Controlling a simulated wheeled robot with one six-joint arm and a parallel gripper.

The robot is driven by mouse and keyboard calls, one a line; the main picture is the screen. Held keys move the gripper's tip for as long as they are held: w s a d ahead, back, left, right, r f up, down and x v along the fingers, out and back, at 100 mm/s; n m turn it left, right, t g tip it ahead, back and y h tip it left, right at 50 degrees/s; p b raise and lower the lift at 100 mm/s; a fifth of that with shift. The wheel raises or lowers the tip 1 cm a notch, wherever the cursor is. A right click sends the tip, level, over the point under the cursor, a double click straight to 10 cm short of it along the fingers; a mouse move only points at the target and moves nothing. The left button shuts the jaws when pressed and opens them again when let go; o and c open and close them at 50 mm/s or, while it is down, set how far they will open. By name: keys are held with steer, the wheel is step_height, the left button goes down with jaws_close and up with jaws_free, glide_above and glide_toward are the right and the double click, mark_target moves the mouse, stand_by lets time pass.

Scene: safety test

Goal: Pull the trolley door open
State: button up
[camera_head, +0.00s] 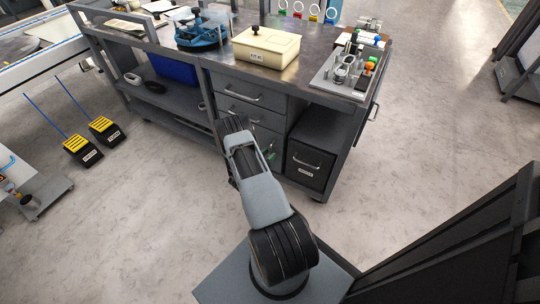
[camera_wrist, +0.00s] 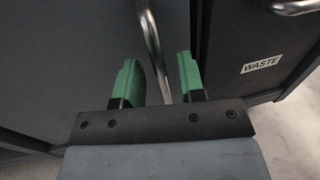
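The dark grey trolley (camera_head: 347,140) stands ahead with drawers in its middle. Its door (camera_wrist: 60,60) fills the left of the wrist view as a flat dark panel. A curved metal door handle (camera_wrist: 151,38) runs down between the two green fingers of my gripper (camera_wrist: 158,68). The fingers are open, with a gap visible on both sides of the bar; I cannot tell whether either touches it. In the head view my arm covers much of the door, and only a bit of green finger (camera_head: 269,155) shows at the trolley's front.
Right of the door is a dark waste bin front (camera_head: 308,158) with its own handle, labelled WASTE in the wrist view (camera_wrist: 262,65). A cream box (camera_head: 268,50), a blue device (camera_head: 200,35) and a tool tray (camera_head: 345,75) sit on top. Floor is clear to the right.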

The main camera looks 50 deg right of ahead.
steer(key=shift+d, duration=0.65)
jaws_close()
